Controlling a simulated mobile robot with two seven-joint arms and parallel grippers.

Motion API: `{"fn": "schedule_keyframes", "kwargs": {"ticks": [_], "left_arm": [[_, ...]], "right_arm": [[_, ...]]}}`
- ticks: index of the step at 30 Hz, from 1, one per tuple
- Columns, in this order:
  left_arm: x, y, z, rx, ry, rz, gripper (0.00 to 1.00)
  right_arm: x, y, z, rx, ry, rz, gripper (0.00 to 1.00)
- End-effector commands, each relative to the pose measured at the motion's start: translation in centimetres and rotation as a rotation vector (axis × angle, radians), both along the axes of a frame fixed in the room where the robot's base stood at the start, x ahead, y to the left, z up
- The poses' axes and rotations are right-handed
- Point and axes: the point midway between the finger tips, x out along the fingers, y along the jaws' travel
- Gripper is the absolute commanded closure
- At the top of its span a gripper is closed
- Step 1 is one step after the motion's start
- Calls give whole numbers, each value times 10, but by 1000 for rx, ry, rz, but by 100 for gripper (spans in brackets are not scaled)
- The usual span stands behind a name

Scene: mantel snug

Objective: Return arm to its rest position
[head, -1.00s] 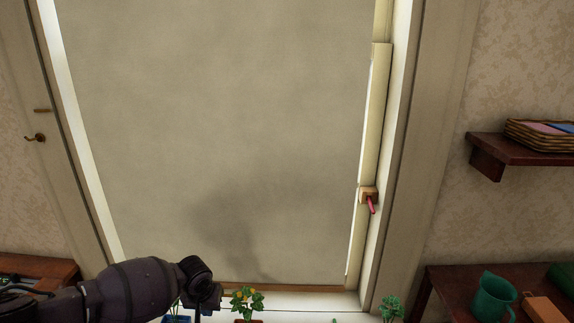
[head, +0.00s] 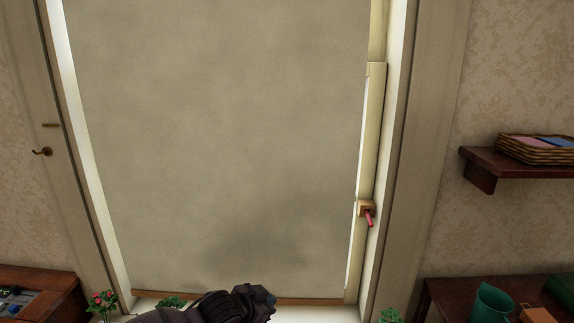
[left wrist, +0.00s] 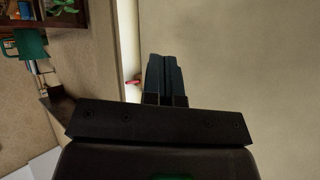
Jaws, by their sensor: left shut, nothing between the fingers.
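My left arm comes in along the bottom of the head view, and its gripper (head: 268,298) is low in front of the window sill. In the left wrist view my left gripper (left wrist: 166,60) has its fingers pressed together, with nothing between them. The fingers point toward the pale window blind (left wrist: 240,70). The blind also fills the middle of the head view (head: 220,130), lowered to near the sill. A red-handled lever on a wooden block (head: 367,212) sits on the right side of the frame, apart from the gripper. My right gripper is out of view.
Potted plants stand on the sill, a red-flowered one (head: 102,302) at the left. A wall shelf (head: 480,172) holds a wicker basket (head: 535,150). Another wooden surface (head: 50,278) is at lower left.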

Motion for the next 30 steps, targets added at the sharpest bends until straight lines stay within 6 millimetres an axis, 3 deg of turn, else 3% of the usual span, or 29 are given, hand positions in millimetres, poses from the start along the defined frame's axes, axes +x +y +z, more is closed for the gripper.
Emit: {"fn": "schedule_keyframes", "kwargs": {"ticks": [5,11,17,23,30], "left_arm": [[-37,-4,11,-98,-126,-3,100],[-72,21,17,-161,-230,73,100],[-109,65,10,-184,-281,201,100],[-155,119,-9,-174,-273,356,100],[-230,182,-48,-133,-177,549,100]], "right_arm": [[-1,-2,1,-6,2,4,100],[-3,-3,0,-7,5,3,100],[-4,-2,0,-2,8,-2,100],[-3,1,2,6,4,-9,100],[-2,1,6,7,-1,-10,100]]}}
